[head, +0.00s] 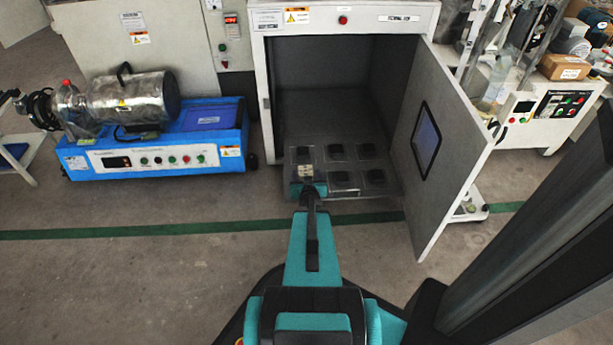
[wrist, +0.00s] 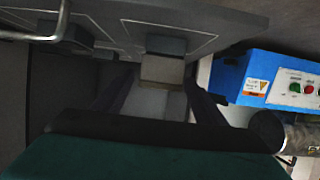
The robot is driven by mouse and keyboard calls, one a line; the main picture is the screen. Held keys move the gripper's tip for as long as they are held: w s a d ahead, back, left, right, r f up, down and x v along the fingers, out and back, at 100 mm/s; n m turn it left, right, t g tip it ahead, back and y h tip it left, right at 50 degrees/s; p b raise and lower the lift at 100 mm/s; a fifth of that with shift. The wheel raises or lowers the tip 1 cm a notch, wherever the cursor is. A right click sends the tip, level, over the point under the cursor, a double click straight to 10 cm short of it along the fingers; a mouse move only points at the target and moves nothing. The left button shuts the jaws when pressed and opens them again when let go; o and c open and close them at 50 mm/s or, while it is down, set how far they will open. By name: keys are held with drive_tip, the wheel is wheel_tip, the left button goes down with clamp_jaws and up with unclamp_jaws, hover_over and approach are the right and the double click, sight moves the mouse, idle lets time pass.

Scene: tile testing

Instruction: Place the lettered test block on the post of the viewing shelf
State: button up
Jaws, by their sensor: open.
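The viewing shelf (head: 345,191) is a clear tray at the mouth of the open cabinet, with several dark square posts on it. The test block (head: 305,171) is a small beige piece at the front-left post, just past my gripper (head: 311,188). In the wrist view the block (wrist: 162,70) sits against a grey post (wrist: 166,45). My gripper (wrist: 160,88) is open, with one dark finger on each side of the block near the fingertips. I cannot tell whether either finger touches it. No lettering is readable.
The cabinet door (head: 441,150) stands open to the right of the shelf. A blue machine base (head: 150,150) with a metal cylinder stands on the left. A bent metal bar (wrist: 62,20) shows in the wrist view.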

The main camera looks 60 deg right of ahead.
drive_tip(key=shift+r, duration=0.2)
drive_tip(key=p+v, duration=1)
drive_tip(key=v, duration=0.2)
idle(0.5)
idle(0.9)
